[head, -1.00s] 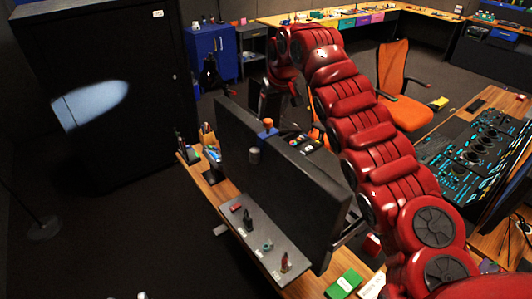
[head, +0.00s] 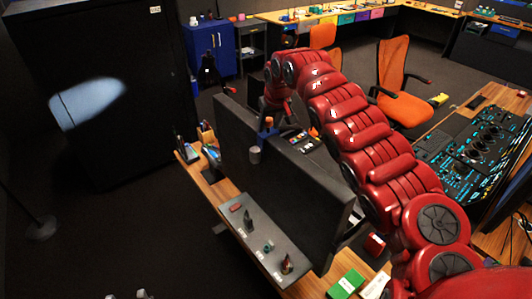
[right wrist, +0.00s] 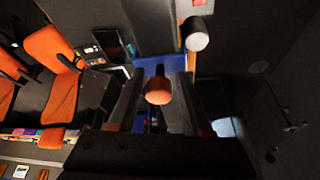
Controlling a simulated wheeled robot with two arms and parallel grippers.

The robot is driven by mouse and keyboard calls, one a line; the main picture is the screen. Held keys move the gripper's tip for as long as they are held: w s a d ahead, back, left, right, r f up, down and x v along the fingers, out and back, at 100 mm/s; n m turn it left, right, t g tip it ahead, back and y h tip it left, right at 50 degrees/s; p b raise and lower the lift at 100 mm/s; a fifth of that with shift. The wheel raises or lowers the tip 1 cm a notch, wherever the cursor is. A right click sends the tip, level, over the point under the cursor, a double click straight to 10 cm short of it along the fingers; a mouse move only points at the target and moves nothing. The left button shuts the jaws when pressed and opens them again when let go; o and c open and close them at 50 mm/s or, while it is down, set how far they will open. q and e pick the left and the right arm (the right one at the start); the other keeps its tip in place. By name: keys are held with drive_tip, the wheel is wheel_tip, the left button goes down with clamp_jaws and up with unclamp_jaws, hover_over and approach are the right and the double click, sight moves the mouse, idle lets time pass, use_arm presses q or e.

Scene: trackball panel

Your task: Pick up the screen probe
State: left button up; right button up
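The screen probe appears to be the orange-ended piece (head: 269,121) in a blue holder (head: 268,132) at the top edge of the black monitor (head: 285,180). In the right wrist view its round orange end (right wrist: 158,91) shows in front of the blue holder (right wrist: 147,67). My right gripper (right wrist: 157,105) is open, with one dark finger on each side of the orange end; I cannot tell whether they touch it. In the head view the right gripper (head: 267,108) is small and dark above the monitor's top edge. My left gripper is out of view.
A grey strip (head: 258,243) with several small tools lies behind the monitor. A green box (head: 346,284) stands at the desk's near end.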

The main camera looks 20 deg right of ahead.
clamp_jaws()
drive_tip(key=shift+f, duration=0.1)
idle(1.0)
